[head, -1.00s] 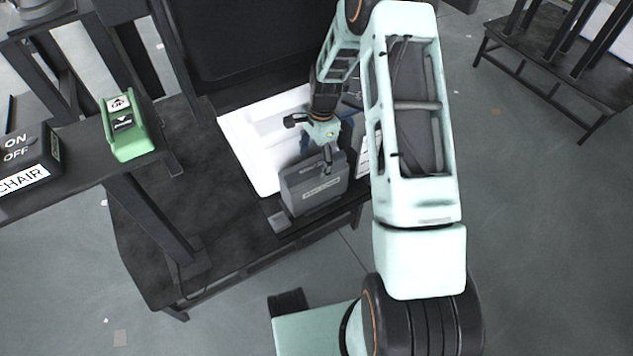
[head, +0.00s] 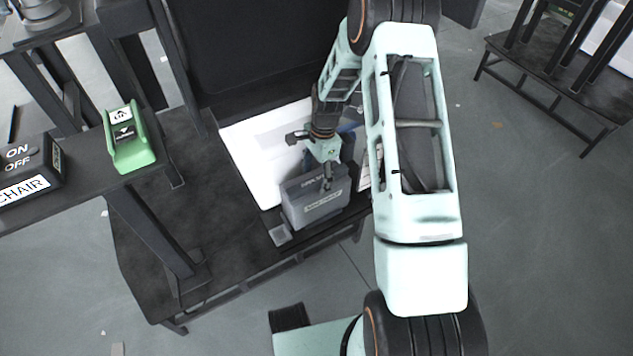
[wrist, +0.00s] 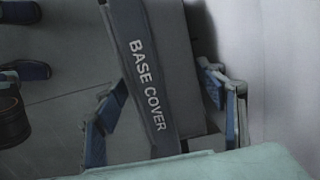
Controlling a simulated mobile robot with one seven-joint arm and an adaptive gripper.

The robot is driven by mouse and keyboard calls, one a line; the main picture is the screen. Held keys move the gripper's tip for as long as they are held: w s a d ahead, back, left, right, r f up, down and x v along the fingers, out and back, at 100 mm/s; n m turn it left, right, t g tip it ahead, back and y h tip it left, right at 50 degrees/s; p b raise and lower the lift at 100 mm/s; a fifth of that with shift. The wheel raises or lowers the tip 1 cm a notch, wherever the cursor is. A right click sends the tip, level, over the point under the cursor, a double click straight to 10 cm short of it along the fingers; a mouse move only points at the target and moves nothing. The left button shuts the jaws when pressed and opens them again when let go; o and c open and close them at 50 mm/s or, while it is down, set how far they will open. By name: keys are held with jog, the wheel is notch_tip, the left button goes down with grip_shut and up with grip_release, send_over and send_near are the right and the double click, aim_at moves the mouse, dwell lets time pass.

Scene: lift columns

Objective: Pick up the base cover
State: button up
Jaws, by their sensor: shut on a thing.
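The base cover (head: 316,207) is a dark grey, box-like piece with a pale label on its front. It stands upright at the front edge of the dark table, beside a white panel. My gripper (head: 327,178) reaches down onto it from above and is shut on it. In the wrist view the base cover (wrist: 150,75) shows its white "BASE COVER" lettering, with the blue-padded fingers of my gripper (wrist: 165,108) on either side. The cover's underside is hidden, so I cannot tell whether it touches the table.
A white panel (head: 248,150) lies behind the cover, and a small grey block (head: 281,236) sits at its left. A green box (head: 131,145) and an ON/OFF box (head: 28,168) stand on the left shelf.

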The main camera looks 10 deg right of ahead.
jog(key=shift+w+r, duration=0.1)
jog(key=shift+r, duration=0.45)
notch_tip(320, 180, up, 3)
jog(key=shift+f+p, duration=0.15)
jog(key=shift+p, duration=0.45)
jog(key=s+a+r, duration=0.1)
jog(key=s+a+r+p, duration=0.1)
jog(key=r, duration=0.1)
jog(key=s+a+r+p, duration=0.1)
jog(key=r, duration=0.1)
jog(key=shift+s+r, duration=0.25)
jog(key=shift+s, duration=0.15)
jog(key=s+a+r+p, duration=0.3)
jog(key=s+a+r, duration=0.1)
jog(key=s, duration=0.3)
jog(key=shift+s+a, duration=0.3)
jog(key=shift+a, duration=0.4)
jog(key=shift+r+p, duration=0.4)
jog(key=shift+r, duration=0.1)
notch_tip(320, 180, up, 8)
jog(key=p, duration=0.6)
jog(key=shift+f, duration=0.25)
